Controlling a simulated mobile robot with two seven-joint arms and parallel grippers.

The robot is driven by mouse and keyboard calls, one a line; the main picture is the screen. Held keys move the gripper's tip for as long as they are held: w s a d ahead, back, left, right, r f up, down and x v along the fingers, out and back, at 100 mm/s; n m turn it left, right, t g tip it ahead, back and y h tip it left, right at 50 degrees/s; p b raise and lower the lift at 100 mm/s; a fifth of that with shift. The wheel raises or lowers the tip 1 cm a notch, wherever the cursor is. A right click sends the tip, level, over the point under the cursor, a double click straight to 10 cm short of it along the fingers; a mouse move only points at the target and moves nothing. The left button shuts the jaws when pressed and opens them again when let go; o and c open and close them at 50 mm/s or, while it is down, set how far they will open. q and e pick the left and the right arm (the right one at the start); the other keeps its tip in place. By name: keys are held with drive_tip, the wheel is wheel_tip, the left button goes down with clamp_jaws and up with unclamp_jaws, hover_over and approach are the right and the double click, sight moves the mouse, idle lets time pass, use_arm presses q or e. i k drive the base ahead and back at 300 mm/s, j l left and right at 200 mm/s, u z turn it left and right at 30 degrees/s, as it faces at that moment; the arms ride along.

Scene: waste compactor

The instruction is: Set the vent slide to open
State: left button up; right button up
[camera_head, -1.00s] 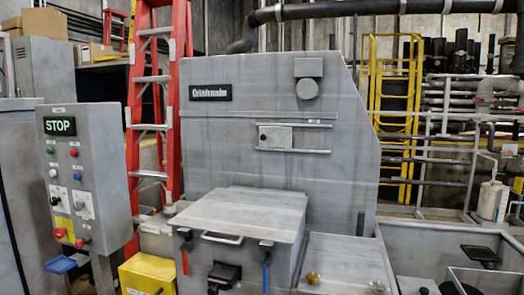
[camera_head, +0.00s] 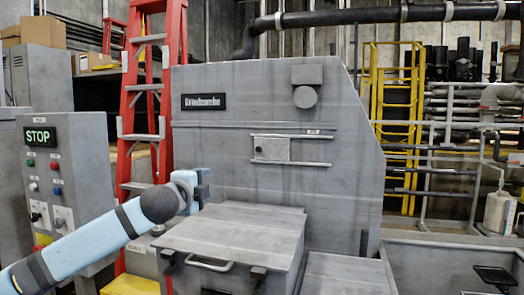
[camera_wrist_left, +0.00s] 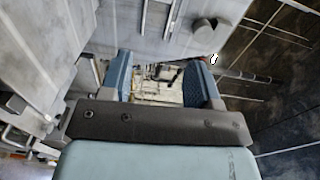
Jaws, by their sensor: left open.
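The vent slide (camera_head: 272,149) is a small grey plate with a dark knob, held between two horizontal rails on the grey machine front. It sits left of the rails' middle, and a small label too fine to read is above their right end. My left gripper (camera_head: 199,190) is in front of the machine, lower and to the left of the slide, apart from it. In the left wrist view its two blue fingers (camera_wrist_left: 164,72) stand apart with nothing between them. The slide is not clear in that view. My right gripper is not in view.
A grey lid with a handle (camera_head: 209,264) lies below the machine front. The control panel (camera_head: 40,165) showing STOP and a red ladder (camera_head: 128,130) stand at left. A round cap (camera_head: 305,97) sticks out above the slide. Space before the rails looks clear.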

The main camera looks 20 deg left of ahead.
sight(265, 148)
drive_tip(key=i+j, duration=0.1)
drive_tip(key=i, duration=1.1)
